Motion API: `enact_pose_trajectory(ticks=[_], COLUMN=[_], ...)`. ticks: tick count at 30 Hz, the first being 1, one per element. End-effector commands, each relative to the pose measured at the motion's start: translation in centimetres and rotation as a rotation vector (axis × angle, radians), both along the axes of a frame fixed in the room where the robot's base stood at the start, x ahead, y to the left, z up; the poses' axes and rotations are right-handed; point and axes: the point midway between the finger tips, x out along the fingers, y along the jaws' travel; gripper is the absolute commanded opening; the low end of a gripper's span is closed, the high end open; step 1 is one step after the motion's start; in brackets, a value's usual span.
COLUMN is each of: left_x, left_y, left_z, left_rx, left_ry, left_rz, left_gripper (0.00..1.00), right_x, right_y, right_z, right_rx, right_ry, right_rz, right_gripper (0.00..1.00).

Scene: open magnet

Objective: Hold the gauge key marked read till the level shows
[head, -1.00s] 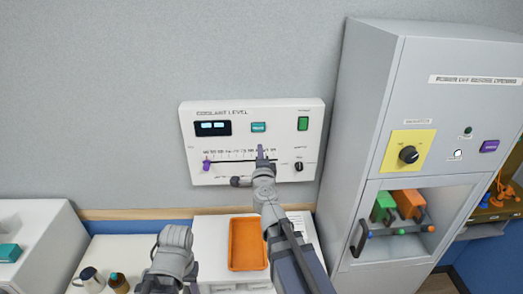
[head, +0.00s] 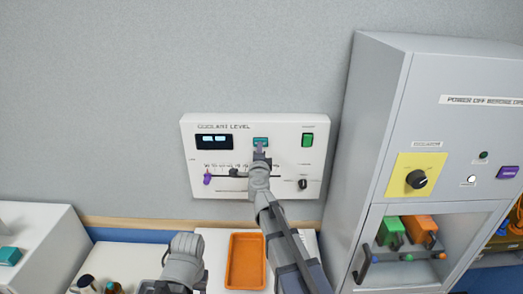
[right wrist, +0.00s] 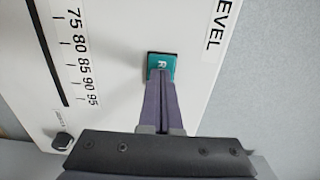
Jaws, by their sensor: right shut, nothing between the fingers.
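The teal gauge key (head: 260,141) is on the white coolant level panel (head: 315,150) on the wall. It also shows in the right wrist view (right wrist: 158,62), with part of its lettering visible. My right gripper (head: 259,149) is shut and empty, its tips at the key's lower edge and covering part of it. I cannot tell whether they press it. The display (head: 214,142) shows two pale blue blocks; I read no number there.
A grey cabinet (head: 375,120) stands at the right. An orange tray (head: 233,265) lies below the panel.

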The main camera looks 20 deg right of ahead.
Motion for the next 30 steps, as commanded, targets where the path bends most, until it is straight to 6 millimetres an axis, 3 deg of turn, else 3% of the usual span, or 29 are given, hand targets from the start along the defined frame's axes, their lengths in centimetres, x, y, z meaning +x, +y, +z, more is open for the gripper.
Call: enact_pose_trajectory(ticks=[8, 30], left_x=[0.0, 0.0], left_y=[0.0, 0.0], left_z=[0.0, 0.0], left_rx=[0.0, 0.0], left_ry=[0.0, 0.0], left_rz=[0.0, 0.0], left_gripper=[0.5, 0.5], right_x=[2.0, 2.1], right_y=[-0.6, -0.6], right_z=[0.0, 0.0], right_rx=[0.0, 0.001], right_ry=[0.0, 0.0], right_rz=[-0.001, -0.001], right_gripper=[0.0, 0.0])
